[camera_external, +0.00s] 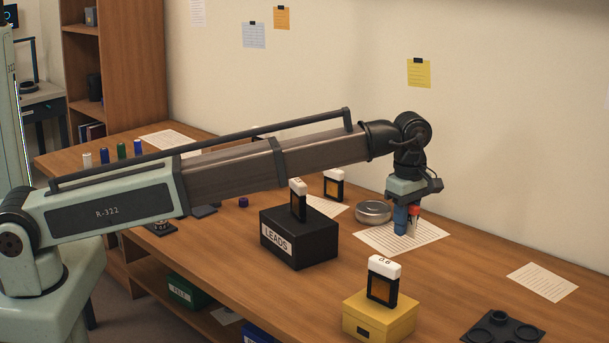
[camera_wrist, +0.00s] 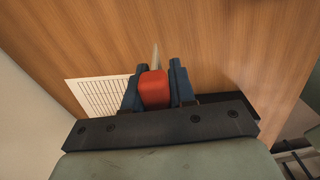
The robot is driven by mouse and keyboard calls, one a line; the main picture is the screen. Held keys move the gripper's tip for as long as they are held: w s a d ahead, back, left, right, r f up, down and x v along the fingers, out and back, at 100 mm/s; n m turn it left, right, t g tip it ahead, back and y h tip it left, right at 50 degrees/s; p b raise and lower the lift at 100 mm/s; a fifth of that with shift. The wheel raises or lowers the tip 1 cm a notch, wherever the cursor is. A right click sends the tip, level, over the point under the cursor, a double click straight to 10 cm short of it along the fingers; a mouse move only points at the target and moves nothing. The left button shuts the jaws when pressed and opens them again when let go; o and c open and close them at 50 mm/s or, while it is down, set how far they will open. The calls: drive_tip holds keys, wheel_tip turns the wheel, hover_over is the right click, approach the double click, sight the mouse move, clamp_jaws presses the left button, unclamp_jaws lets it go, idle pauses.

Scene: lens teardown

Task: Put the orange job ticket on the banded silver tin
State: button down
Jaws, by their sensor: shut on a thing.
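The round silver tin (camera_external: 373,212) sits on the bench just left of my gripper (camera_external: 406,222). My gripper points down over a printed white sheet (camera_external: 430,236). Its blue fingers are shut on a red-handled thing (camera_external: 414,210), apart from the tin. In the wrist view, the red handle (camera_wrist: 153,88) sits between the fingers (camera_wrist: 155,76), with a thin pale pointed part beyond it. I cannot make out an orange job ticket on the bench. An orange paper (camera_external: 281,18) is clipped to the wall at the back.
A black LEADS box (camera_external: 300,243) and a yellow box (camera_external: 378,318) each carry a white-topped block with an orange window. A similar block (camera_external: 334,185) stands behind. A dark holed tray (camera_external: 502,328) lies at front right. Bare wood lies between the sheets on the right.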

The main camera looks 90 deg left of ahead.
sight(374, 206)
drive_tip(key=shift+s+a+r+n, duration=0.35)
drive_tip(key=shift+s+a+r, duration=0.45)
drive_tip(key=shift+a, duration=6.35)
drive_tip(key=shift+s+a+r+n, duration=0.35)
drive_tip(key=shift+s+a+r, duration=0.4)
drive_tip(key=shift+a, duration=6.4)
drive_tip(key=shift+f, duration=4.8)
drive_tip(key=shift+f, duration=0.1)
drive_tip(key=c, duration=0.9)
unclamp_jaws()
drive_tip(key=shift+c, duration=0.2)
wheel_tip(374, 206, up, 12)
